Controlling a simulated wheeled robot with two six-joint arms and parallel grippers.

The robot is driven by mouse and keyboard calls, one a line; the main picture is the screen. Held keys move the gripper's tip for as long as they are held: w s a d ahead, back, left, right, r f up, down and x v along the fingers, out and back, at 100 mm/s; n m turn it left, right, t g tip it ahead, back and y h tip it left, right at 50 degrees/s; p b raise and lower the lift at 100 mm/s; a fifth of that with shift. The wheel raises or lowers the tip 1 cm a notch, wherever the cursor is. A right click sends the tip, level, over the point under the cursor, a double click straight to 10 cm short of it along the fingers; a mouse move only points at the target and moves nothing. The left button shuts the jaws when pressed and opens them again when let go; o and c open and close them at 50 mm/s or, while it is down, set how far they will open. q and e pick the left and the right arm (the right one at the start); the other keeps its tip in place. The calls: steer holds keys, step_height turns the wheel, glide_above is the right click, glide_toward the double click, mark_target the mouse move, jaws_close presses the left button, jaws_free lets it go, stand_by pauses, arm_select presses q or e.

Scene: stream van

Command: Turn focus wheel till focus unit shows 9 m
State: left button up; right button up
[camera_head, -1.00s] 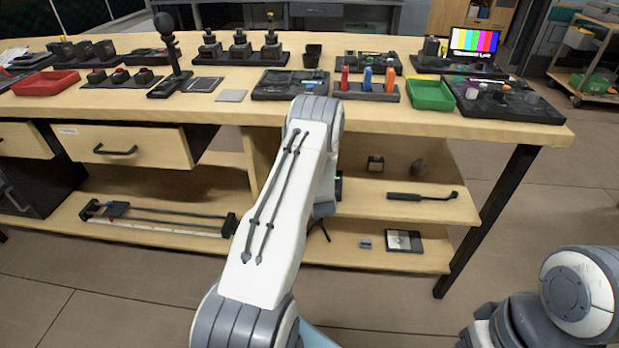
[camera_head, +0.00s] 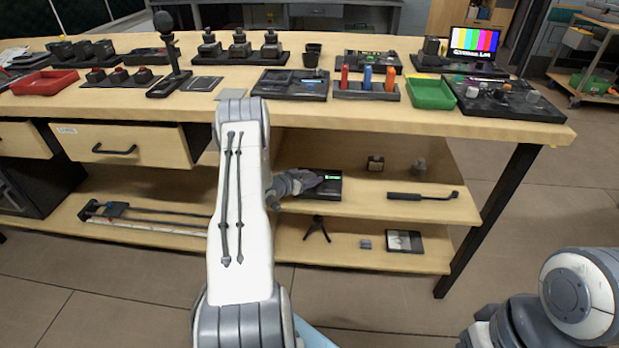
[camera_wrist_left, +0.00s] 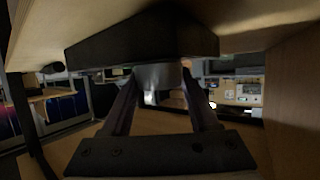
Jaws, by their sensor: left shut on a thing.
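The focus unit (camera_head: 331,190) is a black box with a small green-lit display, on the upper shelf under the bench. The display's figures are too small to read. My left gripper (camera_head: 314,181) reaches in from the left to its near side. In the left wrist view the box (camera_wrist_left: 140,38) fills the upper middle. The grey round focus wheel (camera_wrist_left: 158,76) sits against it, between the two fingers of my left gripper (camera_wrist_left: 160,88), which is shut on it. Of my right arm only a part shows at the lower right; its gripper is out of view.
The shelf (camera_head: 420,208) also holds a black handled tool (camera_head: 422,196) and small blocks at the right. A small tripod (camera_head: 317,229) stands on the lower shelf. The bench top (camera_head: 330,112) above carries trays and several control boxes. A bench leg (camera_head: 490,220) stands at the right.

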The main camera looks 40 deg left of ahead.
arm_select(q)
steer(key=shift+a+m+h, duration=0.1)
steer(key=shift+m+h, duration=0.7)
steer(key=shift+h, duration=0.4)
steer(key=o, duration=1.4)
steer(key=shift+c, duration=0.2)
steer(key=shift+p+v, duration=0.75)
steer(key=shift+v, duration=2.95)
steer(key=shift+r, duration=0.1)
